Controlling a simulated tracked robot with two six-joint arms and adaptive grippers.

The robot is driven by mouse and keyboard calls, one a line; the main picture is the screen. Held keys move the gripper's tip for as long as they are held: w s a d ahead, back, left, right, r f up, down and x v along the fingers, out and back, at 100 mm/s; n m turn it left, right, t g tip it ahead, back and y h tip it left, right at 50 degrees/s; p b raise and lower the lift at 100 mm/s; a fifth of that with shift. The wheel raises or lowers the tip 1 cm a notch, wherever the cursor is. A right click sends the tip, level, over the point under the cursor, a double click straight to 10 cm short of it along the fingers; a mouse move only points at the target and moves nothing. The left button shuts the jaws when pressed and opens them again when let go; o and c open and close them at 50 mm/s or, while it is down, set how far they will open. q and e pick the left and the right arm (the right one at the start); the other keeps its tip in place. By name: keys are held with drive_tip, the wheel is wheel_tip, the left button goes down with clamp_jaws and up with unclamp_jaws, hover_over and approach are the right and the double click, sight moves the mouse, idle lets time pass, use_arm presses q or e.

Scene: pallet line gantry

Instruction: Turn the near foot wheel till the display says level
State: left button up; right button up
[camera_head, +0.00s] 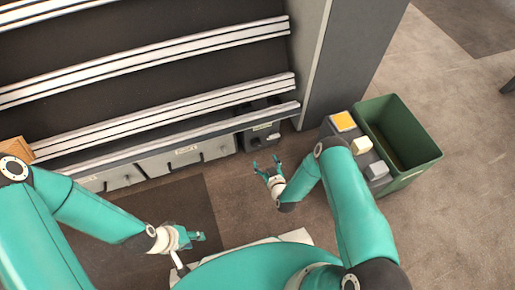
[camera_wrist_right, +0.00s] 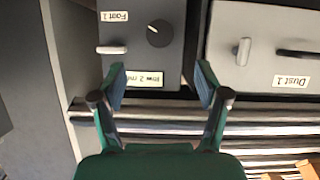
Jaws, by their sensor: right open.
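A dark grey foot unit (camera_head: 260,137) stands at the right end of the pallet line's base in the head view. In the right wrist view it appears upside down, with a "Foot 1" label (camera_wrist_right: 114,16), a round black wheel (camera_wrist_right: 158,33) and a pale handle (camera_wrist_right: 112,50). Its small yellowish display (camera_wrist_right: 138,78) seems to include "2 mm"; its first word is unclear. My right gripper (camera_head: 266,164) is open and empty in front of the unit, its fingers apart from the wheel. My left gripper (camera_head: 195,238) is low over the floor, away from the unit; its jaw opening is unclear.
A light grey "Dust 1" panel (camera_wrist_right: 225,25) with a handle (camera_wrist_right: 242,52) adjoins the foot unit. White rails (camera_head: 180,108) run above the base. A grey post (camera_head: 335,60) and a green bin (camera_head: 424,150) stand to the right. A brown box (camera_head: 17,150) is at far left.

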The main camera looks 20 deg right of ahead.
sight(257, 145)
drive_tip(key=b+x, duration=0.4)
drive_tip(key=x, duration=0.6)
drive_tip(key=shift+w+f+b, duration=0.1)
drive_tip(key=shift+f+b, duration=0.2)
drive_tip(key=shift+b, duration=0.05)
drive_tip(key=shift+b+x, duration=0.3)
drive_tip(key=shift+x, duration=0.45)
drive_tip(key=shift+r, duration=0.2)
drive_tip(key=c, duration=1.2)
drive_tip(key=shift+o, duration=0.2)
